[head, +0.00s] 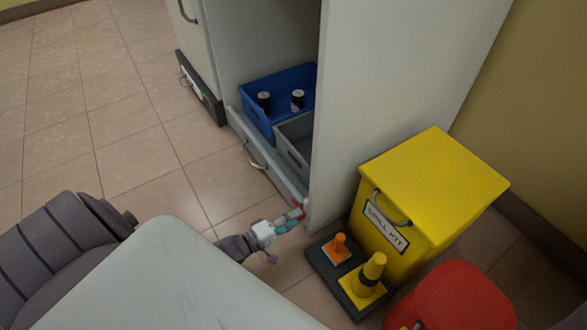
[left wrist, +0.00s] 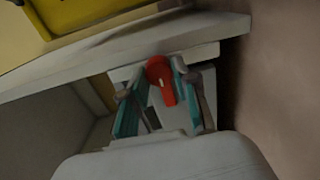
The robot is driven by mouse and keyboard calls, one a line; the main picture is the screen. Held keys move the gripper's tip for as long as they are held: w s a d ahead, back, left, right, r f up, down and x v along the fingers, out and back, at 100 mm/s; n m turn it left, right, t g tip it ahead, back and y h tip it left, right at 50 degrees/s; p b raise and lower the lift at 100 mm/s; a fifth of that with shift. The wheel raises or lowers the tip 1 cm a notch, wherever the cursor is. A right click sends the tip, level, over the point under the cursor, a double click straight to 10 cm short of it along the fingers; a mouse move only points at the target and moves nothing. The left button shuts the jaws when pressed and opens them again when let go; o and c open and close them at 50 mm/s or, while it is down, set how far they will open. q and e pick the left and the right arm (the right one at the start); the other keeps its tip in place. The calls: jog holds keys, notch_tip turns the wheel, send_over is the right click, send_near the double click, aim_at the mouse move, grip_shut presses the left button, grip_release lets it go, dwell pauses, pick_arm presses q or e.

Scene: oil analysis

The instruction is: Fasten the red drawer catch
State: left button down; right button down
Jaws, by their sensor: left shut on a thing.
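The red drawer catch (head: 299,206) is at the right end of the low drawer's front (head: 270,165), beside the edge of the cabinet's side panel. It also shows in the left wrist view (left wrist: 160,78) as a red rounded head with a short lever. My left gripper (head: 291,220) is at the catch. In the left wrist view its teal-padded fingers (left wrist: 153,90) are on both sides of the red lever, and it is shut on the catch. The fingers partly hide the catch in the head view. My right gripper is not in view.
A blue crate (head: 252,100) with two dark bottles and a grey crate (head: 290,150) sit inside the cabinet (head: 400,90). A yellow spill kit bin (head: 440,180), small cones on a dark base (head: 318,258) and a red rounded object (head: 455,300) stand right. Floor at left is clear.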

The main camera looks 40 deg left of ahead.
pick_arm(q)
jog(key=c, duration=0.9)
grip_release()
jog(key=shift+o, duration=0.2)
jog(key=shift+s+a, duration=0.1)
jog(key=v, duration=1.1)
jog(key=shift+s, duration=0.4)
jog(key=shift+a, duration=0.1)
